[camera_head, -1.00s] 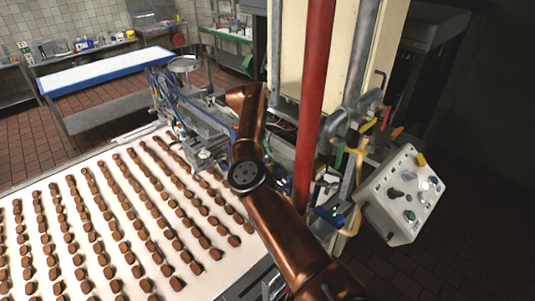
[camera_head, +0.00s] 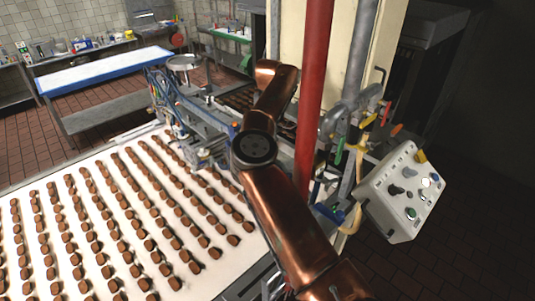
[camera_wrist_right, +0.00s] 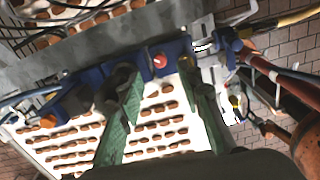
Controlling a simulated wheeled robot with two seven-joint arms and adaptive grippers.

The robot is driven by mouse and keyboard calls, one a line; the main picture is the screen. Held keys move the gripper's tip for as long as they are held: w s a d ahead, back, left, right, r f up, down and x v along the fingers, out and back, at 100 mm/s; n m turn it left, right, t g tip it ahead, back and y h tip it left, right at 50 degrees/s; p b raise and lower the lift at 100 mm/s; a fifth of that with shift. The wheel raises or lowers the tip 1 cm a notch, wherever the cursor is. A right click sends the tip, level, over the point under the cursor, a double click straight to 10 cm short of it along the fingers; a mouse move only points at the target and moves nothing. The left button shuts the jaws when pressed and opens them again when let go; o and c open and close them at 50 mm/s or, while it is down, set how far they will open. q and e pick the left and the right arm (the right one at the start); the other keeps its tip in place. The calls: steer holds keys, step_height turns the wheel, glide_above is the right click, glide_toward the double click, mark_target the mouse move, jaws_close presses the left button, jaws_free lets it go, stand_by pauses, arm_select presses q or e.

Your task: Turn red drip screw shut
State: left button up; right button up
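A small red screw (camera_wrist_right: 160,61) with a pale mark sits on a blue block (camera_wrist_right: 172,50) of the machine, in the right wrist view. My right gripper (camera_wrist_right: 155,75) shows two green fingers with dark tips, spread apart. The red screw lies between the tips in the picture, slightly beyond them; I see no contact. In the head view my copper right arm reaches over the machine, and its gripper is hidden there. My left gripper is in neither view.
A conveyor (camera_head: 110,165) with rows of chocolate pieces runs below the machine. A red pole (camera_head: 315,95) stands close beside my right arm. A control box (camera_head: 402,190) is at the right. Hoses and cables (camera_wrist_right: 272,70) crowd the right of the wrist view.

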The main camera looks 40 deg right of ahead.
step_height(320, 180, down, 7)
steer(key=b, duration=0.4)
steer(key=shift+r, duration=0.15)
steer(key=shift+r, duration=0.1)
steer(key=shift+c, duration=0.5)
